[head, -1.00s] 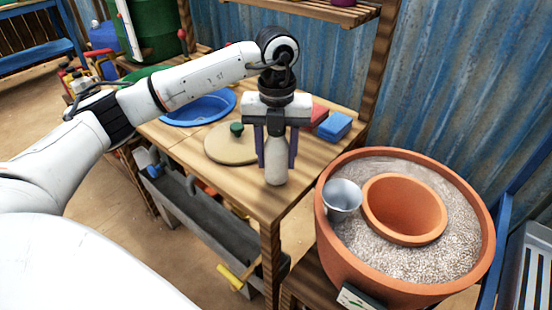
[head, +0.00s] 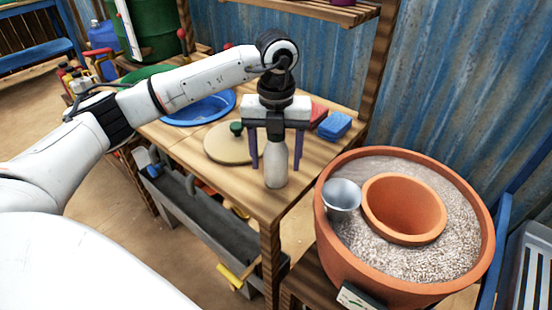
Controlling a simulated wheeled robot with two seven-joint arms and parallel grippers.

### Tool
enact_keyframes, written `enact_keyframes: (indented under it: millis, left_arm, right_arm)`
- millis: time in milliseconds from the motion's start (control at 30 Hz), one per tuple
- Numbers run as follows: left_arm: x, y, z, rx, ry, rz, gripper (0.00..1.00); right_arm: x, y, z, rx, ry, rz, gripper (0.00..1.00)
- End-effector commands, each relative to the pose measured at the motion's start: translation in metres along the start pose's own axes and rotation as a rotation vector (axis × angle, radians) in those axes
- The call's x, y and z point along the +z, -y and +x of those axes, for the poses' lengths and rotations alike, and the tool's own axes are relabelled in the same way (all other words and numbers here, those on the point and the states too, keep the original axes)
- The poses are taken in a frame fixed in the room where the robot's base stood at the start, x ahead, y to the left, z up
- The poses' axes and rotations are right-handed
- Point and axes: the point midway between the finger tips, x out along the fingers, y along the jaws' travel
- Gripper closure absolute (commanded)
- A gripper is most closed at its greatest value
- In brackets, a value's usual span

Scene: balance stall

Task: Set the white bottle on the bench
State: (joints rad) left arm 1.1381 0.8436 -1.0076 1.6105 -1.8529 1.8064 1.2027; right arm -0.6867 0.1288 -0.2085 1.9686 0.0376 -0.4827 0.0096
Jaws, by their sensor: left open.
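The white bottle (head: 276,166) stands upright on the wooden bench (head: 246,192), near its front right corner. My left gripper (head: 276,164) is above and around the bottle, pointing down. Its two dark fingers are spread wide, one on each side, with gaps between them and the bottle. The bottle's top is hidden behind the gripper's body. My right gripper is not in the view.
A round tan board (head: 226,150) with a green knob lies left of the bottle. A blue basin (head: 200,108) and a blue block (head: 335,126) are farther back. A large terracotta pot (head: 328,238) with gravel and a metal cup (head: 342,197) stands right of the bench.

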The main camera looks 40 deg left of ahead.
Motion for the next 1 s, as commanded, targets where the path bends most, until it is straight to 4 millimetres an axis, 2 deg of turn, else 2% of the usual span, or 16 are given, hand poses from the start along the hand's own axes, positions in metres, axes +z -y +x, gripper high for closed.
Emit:
enact_keyframes:
  millis: [300,500,700,1000]
  left_arm:
    - [0.001,0.001,-0.066,-0.004,0.004,0.001,0.38]
    - [0.001,0.001,-0.102,-0.003,0.003,0.000,0.38]
    - [0.000,0.000,-0.115,-0.001,0.001,0.000,0.38]
    - [0.000,0.000,-0.115,-0.001,0.000,0.000,0.38]
  right_arm:
    - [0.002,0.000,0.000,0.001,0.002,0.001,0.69]
    - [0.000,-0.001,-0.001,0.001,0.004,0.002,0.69]
    - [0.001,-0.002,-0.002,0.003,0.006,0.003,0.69]
    - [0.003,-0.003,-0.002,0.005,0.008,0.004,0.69]
